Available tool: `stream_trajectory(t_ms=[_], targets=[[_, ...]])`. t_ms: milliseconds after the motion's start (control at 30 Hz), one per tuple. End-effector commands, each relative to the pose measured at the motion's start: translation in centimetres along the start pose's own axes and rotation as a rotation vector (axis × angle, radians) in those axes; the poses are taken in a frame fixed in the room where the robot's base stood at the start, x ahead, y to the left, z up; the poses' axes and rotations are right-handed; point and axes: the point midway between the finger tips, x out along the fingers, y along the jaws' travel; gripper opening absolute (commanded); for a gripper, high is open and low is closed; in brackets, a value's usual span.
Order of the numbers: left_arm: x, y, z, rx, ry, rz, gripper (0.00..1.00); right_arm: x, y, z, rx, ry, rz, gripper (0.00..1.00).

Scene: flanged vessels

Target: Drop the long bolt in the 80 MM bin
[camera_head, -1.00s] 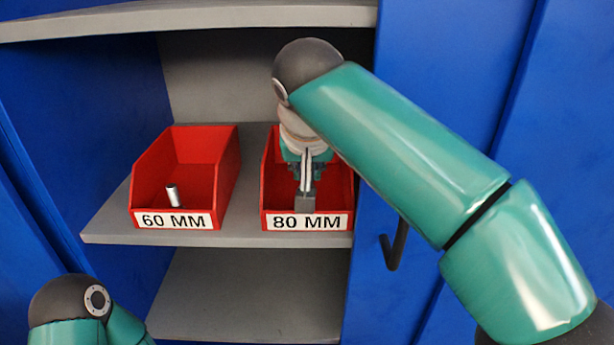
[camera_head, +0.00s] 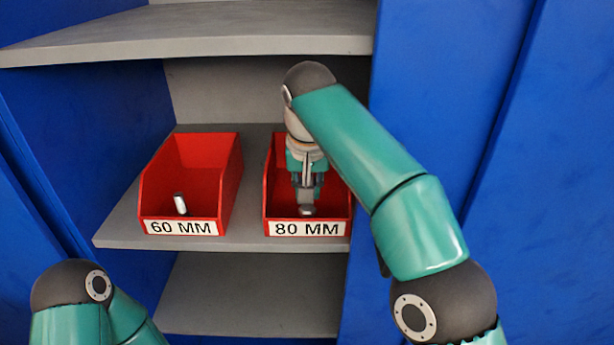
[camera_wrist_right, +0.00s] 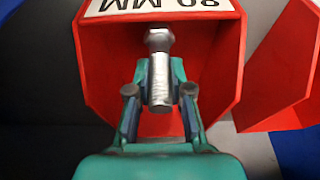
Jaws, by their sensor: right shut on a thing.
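The red 80 MM bin (camera_head: 307,229) stands on the middle shelf, with its label on the front lip. My right gripper (camera_head: 306,190) is inside this bin's outline, just behind and above the front lip. The bolt (camera_head: 307,209) shows below the fingers in the head view. Whether it touches the bin floor cannot be told. My left gripper is out of view; only part of that arm shows at lower left.
The red 60 MM bin (camera_head: 180,228) stands to the left, with a small silver bolt (camera_head: 180,204) in it. A grey shelf (camera_head: 200,35) spans above, and blue cabinet walls stand at both sides. Bare shelf lies between the bins.

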Motion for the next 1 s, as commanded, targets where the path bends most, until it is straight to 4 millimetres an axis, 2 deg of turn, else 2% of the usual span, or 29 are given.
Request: stream_trajectory(t_ms=[33, 333, 833, 867, 1000], targets=[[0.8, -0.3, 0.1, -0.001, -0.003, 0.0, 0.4, 0.6, 0.0, 0.2, -0.001, 0.002, -0.001, 0.0], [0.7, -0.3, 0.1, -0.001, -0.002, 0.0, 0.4, 0.5, -0.1, 0.2, -0.001, 0.004, -0.001, 0.0], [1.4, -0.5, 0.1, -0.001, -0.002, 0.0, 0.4, 1.6, -0.1, 0.6, -0.001, 0.004, -0.001, 0.0], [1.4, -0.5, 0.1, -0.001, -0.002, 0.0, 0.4, 1.7, -0.1, 0.6, -0.002, 0.003, -0.001, 0.22], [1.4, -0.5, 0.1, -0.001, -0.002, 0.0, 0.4, 1.7, -0.1, 0.6, -0.002, 0.003, -0.001, 0.45]])
